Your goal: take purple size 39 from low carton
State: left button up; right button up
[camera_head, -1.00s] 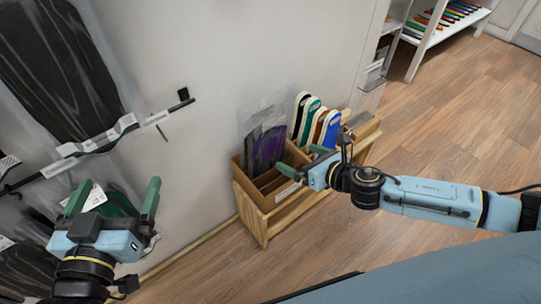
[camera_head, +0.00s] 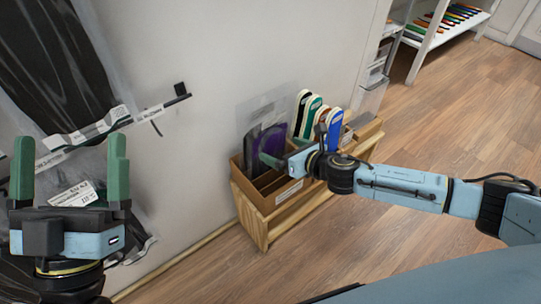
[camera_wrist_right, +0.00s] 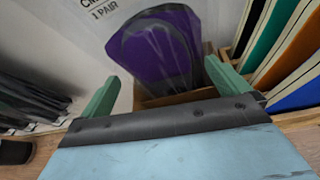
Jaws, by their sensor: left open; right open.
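The purple insole pair (camera_head: 268,139) stands in a clear bag in the left part of the low carton (camera_head: 289,192). In the right wrist view the purple pair (camera_wrist_right: 155,50) is straight ahead, with "1 PAIR" printed on its bag; no size number is readable. My right gripper (camera_head: 277,158) is open in front of the bag, and in the wrist view its green fingers (camera_wrist_right: 160,88) stand to either side of the pair's lower part. I cannot tell whether they touch the bag. My left gripper (camera_head: 70,168) is open and empty at the far left.
Green, brown and blue insoles (camera_head: 333,126) stand in the carton right of the purple pair. The carton rests on a wooden stand (camera_head: 262,228) against the wall. Bagged black items (camera_head: 55,70) hang on a rail at left. The floor (camera_head: 440,125) at right is clear.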

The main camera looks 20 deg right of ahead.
pick_arm(q)
jog(key=shift+s+a+r+t+b, duration=0.15)
jog(key=shift+s+r+t+b, duration=0.25)
jog(key=shift+s+t, duration=0.35)
pick_arm(e)
jog(key=shift+x, duration=1.1)
pick_arm(q)
jog(key=shift+w, duration=0.1)
pick_arm(e)
jog(key=c, duration=1.3)
pick_arm(q)
jog(key=shift+w, duration=0.1)
pick_arm(e)
jog(key=shift+r, duration=0.15)
